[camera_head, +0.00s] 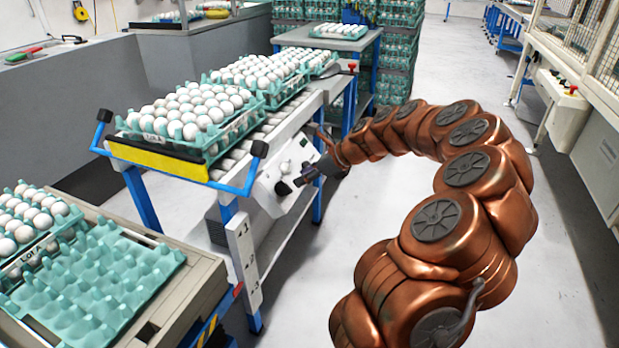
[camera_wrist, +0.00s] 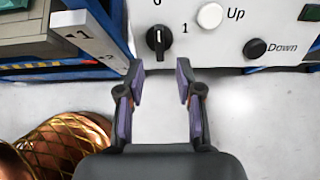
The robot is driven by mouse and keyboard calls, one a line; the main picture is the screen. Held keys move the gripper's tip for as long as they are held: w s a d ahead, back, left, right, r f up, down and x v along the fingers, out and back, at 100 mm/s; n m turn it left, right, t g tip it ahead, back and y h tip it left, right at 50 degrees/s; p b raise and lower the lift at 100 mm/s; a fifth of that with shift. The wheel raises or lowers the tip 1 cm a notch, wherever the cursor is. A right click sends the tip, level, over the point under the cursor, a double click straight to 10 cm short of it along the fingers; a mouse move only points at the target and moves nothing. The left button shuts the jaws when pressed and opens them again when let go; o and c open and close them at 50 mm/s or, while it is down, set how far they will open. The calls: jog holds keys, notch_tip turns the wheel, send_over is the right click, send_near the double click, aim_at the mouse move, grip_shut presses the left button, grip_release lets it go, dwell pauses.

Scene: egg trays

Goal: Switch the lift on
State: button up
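The white control box (camera_head: 272,190) of the lift is fixed to the side of the blue-framed conveyor in the head view. In the wrist view its panel (camera_wrist: 218,48) carries a black rotary switch (camera_wrist: 158,43) with marks 0 above it and 1 to its upper right. The switch's white line points about straight up, toward the 0. A white Up button (camera_wrist: 210,15) and a black Down button (camera_wrist: 255,48) sit to its right. My gripper (camera_wrist: 161,82) is open and empty, its fingertips just below the switch in the picture. In the head view my gripper (camera_head: 308,174) is in front of the box.
Egg trays (camera_head: 185,120) stand on the conveyor above the box. A blue bar (camera_head: 240,188) with black ends juts from the conveyor's front end. A numbered white post (camera_head: 243,255) stands left of the box. Open floor (camera_head: 330,255) lies to its right.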

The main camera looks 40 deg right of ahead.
aim_at(288, 186)
jog(key=b+x, duration=0.1)
jog(key=x, duration=0.2)
jog(key=shift+w+a+f+b, duration=0.15)
jog(key=shift+f+b, duration=0.2)
jog(key=shift+b, duration=0.05)
jog(key=shift+w+a+p, duration=0.15)
jog(key=shift+w+p, duration=0.15)
jog(key=shift+p, duration=0.3)
jog(key=shift+p+x, duration=0.7)
jog(key=shift+x, duration=0.85)
jog(key=shift+s+f, duration=0.1)
grip_shut()
